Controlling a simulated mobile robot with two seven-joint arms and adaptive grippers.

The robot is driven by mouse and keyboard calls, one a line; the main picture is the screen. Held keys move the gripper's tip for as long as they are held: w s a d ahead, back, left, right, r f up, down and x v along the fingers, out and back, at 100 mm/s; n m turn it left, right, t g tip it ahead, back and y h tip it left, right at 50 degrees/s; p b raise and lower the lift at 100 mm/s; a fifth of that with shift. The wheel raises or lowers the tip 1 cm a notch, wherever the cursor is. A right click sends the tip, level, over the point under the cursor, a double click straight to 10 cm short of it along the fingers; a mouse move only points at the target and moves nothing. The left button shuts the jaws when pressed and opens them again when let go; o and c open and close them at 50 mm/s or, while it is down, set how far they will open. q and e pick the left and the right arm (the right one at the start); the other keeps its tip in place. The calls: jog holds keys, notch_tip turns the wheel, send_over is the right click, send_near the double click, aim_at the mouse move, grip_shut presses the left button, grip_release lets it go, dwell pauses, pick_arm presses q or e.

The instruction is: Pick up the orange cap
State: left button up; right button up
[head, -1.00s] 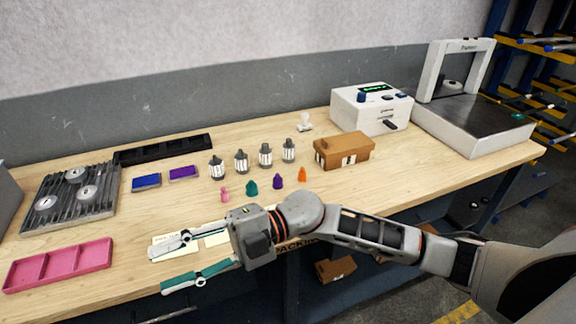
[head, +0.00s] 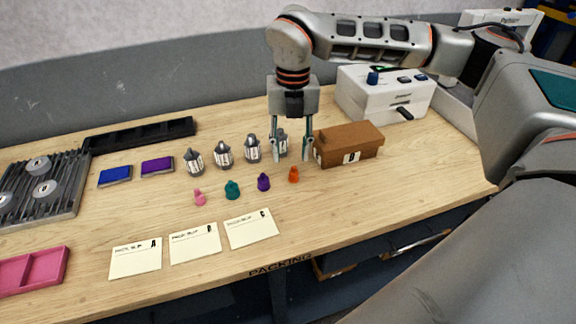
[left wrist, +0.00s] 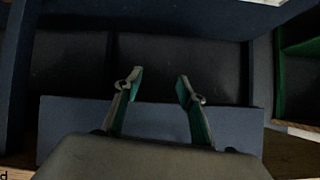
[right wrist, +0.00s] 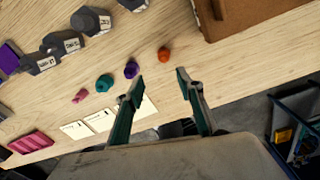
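The orange cap (head: 294,174) stands on the wooden table, at the right end of a row of caps, in front of the brown box.
A purple cap (head: 263,182), a teal cap (head: 232,190) and a pink cap (head: 199,197) stand left of it. Several grey bottles (head: 223,155) stand behind. The brown box (head: 350,140) is close on the right. Paper cards (head: 252,228) lie in front.

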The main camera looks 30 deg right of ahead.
aim_at(294, 167)
jog(key=shift+w+d+r, duration=0.15)
jog(key=shift+w+d, duration=0.1)
jog(key=shift+d, duration=0.25)
jog(key=shift+f, duration=1.1)
jog(key=shift+w+d+f+p, duration=0.15)
jog(key=shift+f+p, duration=0.1)
jog(key=shift+f, duration=1.1)
jog(key=shift+d+f+p, duration=0.1)
jog(key=shift+f+p, duration=0.15)
jog(key=shift+f, duration=1.1)
jog(key=c, duration=0.8)
